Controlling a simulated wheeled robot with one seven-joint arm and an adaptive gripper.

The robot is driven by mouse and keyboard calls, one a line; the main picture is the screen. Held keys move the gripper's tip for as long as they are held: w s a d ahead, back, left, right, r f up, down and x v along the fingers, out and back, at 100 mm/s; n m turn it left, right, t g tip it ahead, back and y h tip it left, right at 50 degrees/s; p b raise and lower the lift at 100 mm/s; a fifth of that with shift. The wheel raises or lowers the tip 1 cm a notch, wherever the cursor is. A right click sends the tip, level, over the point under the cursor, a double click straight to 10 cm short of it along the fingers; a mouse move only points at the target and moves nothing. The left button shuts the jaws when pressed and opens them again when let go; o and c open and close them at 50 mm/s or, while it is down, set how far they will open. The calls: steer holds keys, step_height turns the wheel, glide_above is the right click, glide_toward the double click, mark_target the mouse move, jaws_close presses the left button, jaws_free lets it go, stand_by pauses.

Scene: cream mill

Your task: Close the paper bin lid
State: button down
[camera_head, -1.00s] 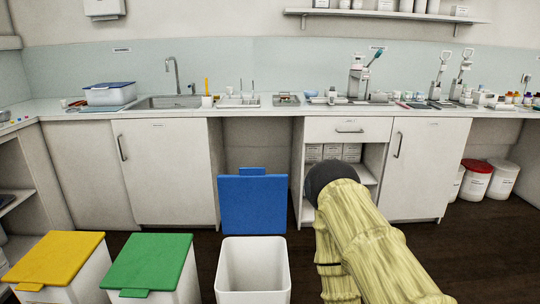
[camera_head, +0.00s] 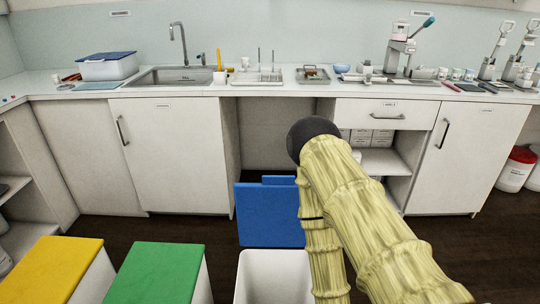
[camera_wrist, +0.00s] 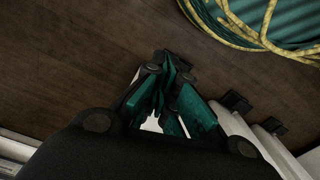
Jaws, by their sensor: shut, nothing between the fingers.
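The open white bin (camera_head: 262,278) with the blue lid (camera_head: 268,218) stands at the bottom middle of the head view. Its lid stands raised, roughly upright, at the far side of the opening. My arm covers the lid's right edge and part of the bin's right side. My gripper (camera_wrist: 172,65) shows only in the wrist view, with its teal fingers shut and empty above the dark wooden floor. The head view does not show the gripper, so I cannot tell its exact distance from the lid.
A green-lidded bin (camera_head: 160,274) and a yellow-lidded bin (camera_head: 50,268), both shut, stand to the left. Cabinets (camera_head: 172,155) and a worktop (camera_head: 200,91) with sink and tools lie behind. In the wrist view, yellow cord-like loops (camera_wrist: 235,25) lie at the upper right.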

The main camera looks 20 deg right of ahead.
steer(key=w+d+r+p, duration=0.1)
steer(key=w+r+p, duration=0.2)
steer(key=r+p, duration=2.2)
steer(key=w+d+r+t+h+p, duration=0.1)
steer(key=w+r, duration=0.3)
steer(key=w, duration=0.4)
steer(key=w+d+r+m+h+p, duration=0.1)
steer(key=w+r, duration=0.3)
steer(key=w, duration=0.4)
steer(key=w+d+r+t+p, duration=0.1)
steer(key=w+r, duration=0.2)
steer(key=w, duration=0.5)
steer(key=w+a+r+m+t, duration=0.1)
steer(key=w+a+r, duration=0.1)
steer(key=w+r, duration=0.7)
steer(key=w+a+r+m+t, duration=0.1)
steer(key=w+a+r, duration=0.1)
steer(key=w+r, duration=0.8)
step_height(320, 180, down, 12)
steer(key=w+p, duration=0.1)
steer(key=p, duration=0.4)
steer(key=shift+r+y, duration=0.2)
steer(key=shift+y, duration=0.1)
